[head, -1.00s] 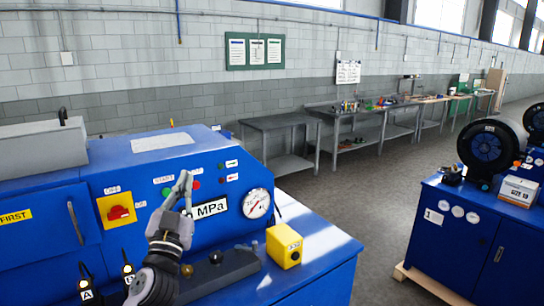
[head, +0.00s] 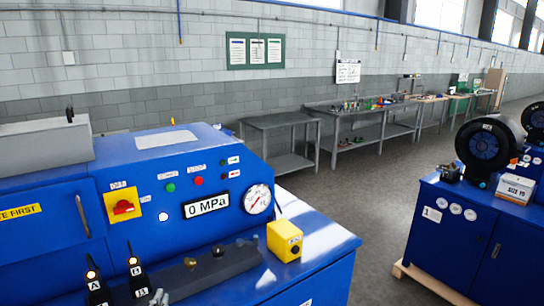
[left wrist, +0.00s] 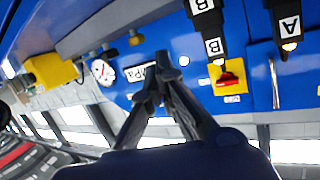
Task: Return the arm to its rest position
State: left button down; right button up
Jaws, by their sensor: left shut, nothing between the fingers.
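My left gripper (head: 158,297) shows only as grey fingertips at the bottom edge of the head view, just right of the lever marked B (head: 136,272). The rest of that arm is out of the picture. In the left wrist view the gripper (left wrist: 165,72) has its fingers together, shut and empty, in front of the blue machine panel. The blue machine (head: 228,170) carries a green button (head: 170,188), a red button (head: 199,181), a display (head: 206,205) reading 0 MPa and a round gauge (head: 257,199). My right gripper is not in view.
A lever marked A (head: 95,285) stands beside lever B. A yellow box (head: 285,241) sits on the machine's right ledge. A red switch on a yellow plate (head: 108,204) is at the panel's left. Another blue cabinet (head: 463,240) stands right, across open floor (head: 375,205).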

pick_arm(q)
jog(key=s+d+f+m+g+h, duration=0.2)
jog(key=s+f+g, duration=0.5)
jog(key=s, duration=0.7)
jog(key=s+d+f+m+g+h, duration=0.15)
jog(key=s+f+g, duration=0.25)
jog(key=s+f, duration=0.8)
jog(key=s+f+g+b, duration=0.1)
jog(key=s+f+b, duration=0.15)
jog(key=f, duration=1.15)
jog(key=s+f+b, duration=0.1)
jog(key=f+b, duration=0.3)
jog(key=f, duration=1)
jog(key=s+a+f+b, duration=0.1)
jog(key=s+f+b, duration=0.1)
jog(key=s+f, duration=0.6)
jog(key=s+a+f+g+b, duration=0.1)
jog(key=s+f+b, duration=0.2)
jog(key=s+f, duration=0.6)
notch_tip(320, 180, down, 6)
jog(key=shift+s+f+g, duration=0.2)
jog(key=shift+s+g, duration=0.05)
jog(key=shift+g, duration=0.05)
jog(key=shift+a, duration=0.1)
